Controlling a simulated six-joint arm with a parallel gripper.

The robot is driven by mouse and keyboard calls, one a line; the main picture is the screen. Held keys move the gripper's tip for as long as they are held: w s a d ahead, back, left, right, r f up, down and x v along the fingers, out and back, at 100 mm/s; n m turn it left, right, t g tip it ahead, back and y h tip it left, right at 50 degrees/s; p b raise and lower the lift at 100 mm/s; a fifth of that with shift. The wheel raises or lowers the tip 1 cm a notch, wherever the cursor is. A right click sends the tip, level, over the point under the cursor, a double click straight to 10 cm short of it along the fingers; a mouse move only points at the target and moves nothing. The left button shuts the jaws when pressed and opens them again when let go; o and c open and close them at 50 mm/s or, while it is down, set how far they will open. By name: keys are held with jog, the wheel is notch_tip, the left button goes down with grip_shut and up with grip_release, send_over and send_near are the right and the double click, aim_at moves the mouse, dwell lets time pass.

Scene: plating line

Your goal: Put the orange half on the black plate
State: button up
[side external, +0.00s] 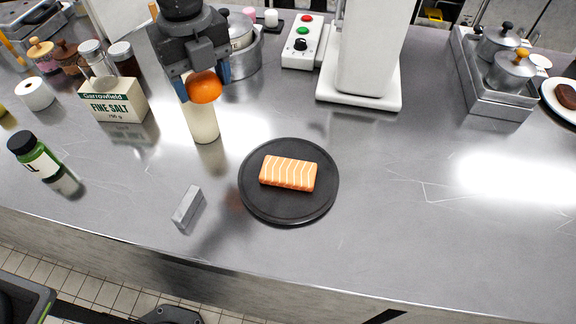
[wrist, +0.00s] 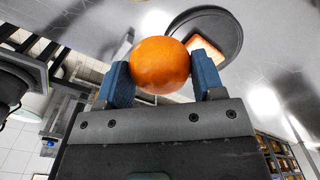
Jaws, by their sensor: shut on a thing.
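The orange half (side external: 204,87) is held in my gripper (side external: 205,80), up above the steel counter and to the upper left of the black plate in the side view. In the wrist view the orange half (wrist: 160,65) sits between the two blue fingers of my gripper (wrist: 158,84), its round peel facing the camera. The black plate (side external: 262,205) lies flat on the counter with a salmon piece (side external: 289,173) on it. The black plate (wrist: 232,38) also shows in the wrist view, beyond the orange half, which partly hides the salmon.
A pale cylinder (side external: 203,122) stands just below my gripper in the side view. A fine salt box (side external: 118,100) and a green bottle (side external: 36,157) stand at left. A grey block (side external: 187,207) lies left of the plate. The counter right of the plate is clear.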

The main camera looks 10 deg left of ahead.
notch_tip(320, 180, down, 2)
jog(key=shift+d+f, duration=0.1)
jog(key=shift+d, duration=0.05)
send_over(272, 167)
notch_tip(272, 167, down, 7)
jog(key=shift+d, duration=0.1)
jog(key=shift+f, duration=1.9)
jog(key=shift+f, duration=0.15)
jog(key=o, duration=0.9)
jog(key=shift+o, duration=0.2)
notch_tip(272, 167, up, 12)
jog(key=shift+r, duration=0.2)
